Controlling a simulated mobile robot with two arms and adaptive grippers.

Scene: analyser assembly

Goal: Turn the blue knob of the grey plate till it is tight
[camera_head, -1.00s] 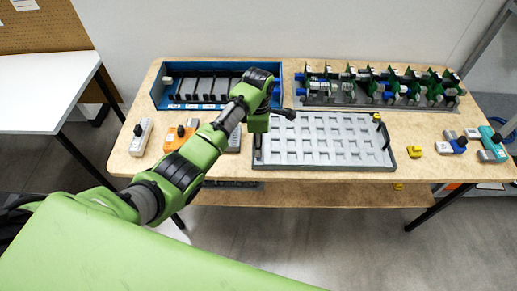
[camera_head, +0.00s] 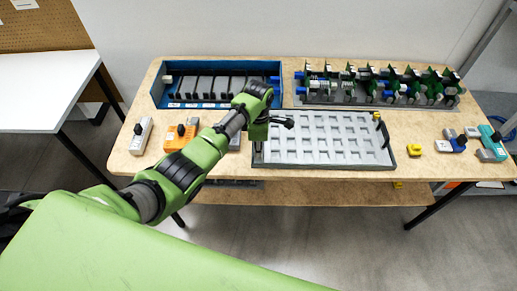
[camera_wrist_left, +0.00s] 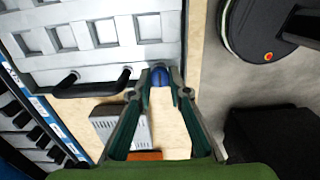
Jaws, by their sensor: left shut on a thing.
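My left gripper (camera_wrist_left: 160,88) is shut on a blue knob (camera_wrist_left: 160,76), whose rounded top shows between the fingertips in the left wrist view. In the head view the left gripper (camera_head: 288,123) points right, over the left part of the pale tray, and the knob cannot be made out there. A grey plate (camera_wrist_left: 121,126) with small dark slots lies on the table left of the tray. In the wrist view the knob appears apart from this plate. In the head view my arm mostly hides the plate (camera_head: 234,141). My right gripper is not in view.
The pale tray (camera_head: 325,157) with dark handles fills the table's middle. A blue rack (camera_head: 158,92) and a row of green boards (camera_head: 390,85) stand behind. Orange (camera_head: 178,139) and white (camera_head: 142,135) modules lie left; a yellow part (camera_head: 414,150) lies right.

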